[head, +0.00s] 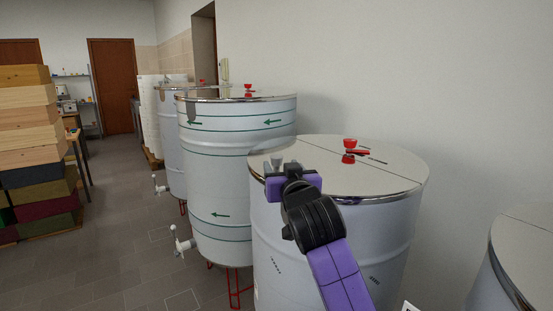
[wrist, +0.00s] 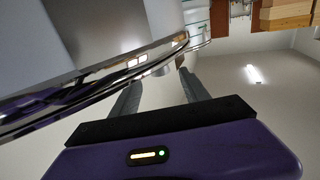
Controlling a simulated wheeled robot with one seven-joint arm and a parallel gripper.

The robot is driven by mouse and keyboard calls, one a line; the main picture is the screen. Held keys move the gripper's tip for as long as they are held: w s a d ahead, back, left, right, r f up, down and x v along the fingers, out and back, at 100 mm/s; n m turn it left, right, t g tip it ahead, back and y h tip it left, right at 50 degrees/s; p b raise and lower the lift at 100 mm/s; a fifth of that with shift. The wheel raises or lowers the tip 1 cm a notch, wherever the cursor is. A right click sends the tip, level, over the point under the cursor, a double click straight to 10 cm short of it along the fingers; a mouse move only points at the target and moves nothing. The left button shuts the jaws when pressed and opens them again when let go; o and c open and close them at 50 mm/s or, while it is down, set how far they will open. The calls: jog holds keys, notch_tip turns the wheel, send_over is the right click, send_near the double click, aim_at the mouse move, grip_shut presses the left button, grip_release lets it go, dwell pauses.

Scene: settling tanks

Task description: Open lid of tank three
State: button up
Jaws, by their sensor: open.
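A large metal tank (head: 330,235) stands in front of my arm, with a flat two-part lid (head: 385,172) lying on it, a seam across it and a red knob and handle (head: 350,150) near its middle. My gripper (head: 276,162) is at the left edge of this lid, open and with nothing visible between its fingers. In the wrist view the open fingers (wrist: 158,82) are beside a shiny curved rim (wrist: 90,82), and the left finger overlaps it. I cannot tell whether they touch it. No tank number is readable, so I cannot tell which is tank three.
A tank with green bands (head: 235,180) stands just beyond, its red knob (head: 248,91) showing on top; another tank (head: 168,150) is behind it. Part of a further tank (head: 520,255) is at the right edge. Stacked wooden boxes (head: 28,120) stand left. The tiled floor (head: 120,230) between is clear.

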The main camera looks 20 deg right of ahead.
aim_at(278, 161)
jog(key=shift+w+d+p, duration=0.15)
jog(key=shift+w+p, duration=0.1)
jog(key=shift+w, duration=1.45)
jog(key=shift+w+d+p, duration=0.1)
jog(key=shift+w+p, duration=0.15)
jog(key=shift+w, duration=1.45)
jog(key=shift+c, duration=0.2)
grip_shut()
